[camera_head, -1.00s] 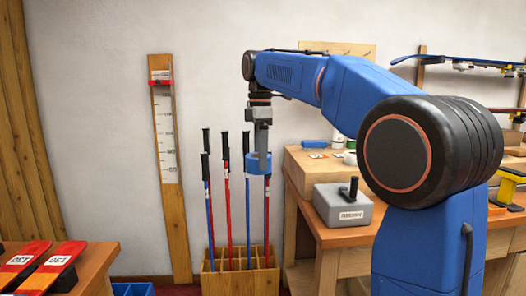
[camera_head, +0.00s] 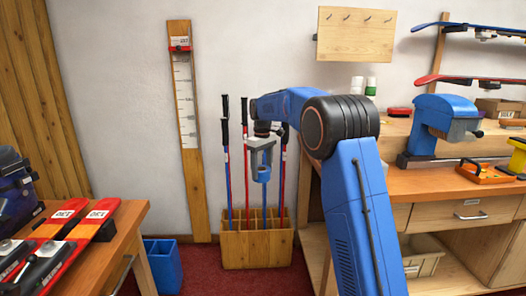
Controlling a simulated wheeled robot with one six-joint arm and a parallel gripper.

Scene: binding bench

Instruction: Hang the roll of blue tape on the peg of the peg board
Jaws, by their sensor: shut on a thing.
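The roll of blue tape (camera_head: 263,174) hangs at the lower end of my gripper (camera_head: 263,167). My gripper points down and is shut on the roll, in front of the ski poles. The wooden peg board (camera_head: 355,49) is on the wall at the upper right, above and right of my gripper. Several short dark pegs stick out in a row along its upper part, and no roll shows on them. The roll is well apart from the board. Its far side is hidden.
A wooden pole rack (camera_head: 258,248) with several poles stands behind and below my gripper. A workbench (camera_head: 450,183) with a blue machine (camera_head: 442,122) is at the right. Two bottles stand below the board. A table with skis (camera_head: 100,215) is at the left.

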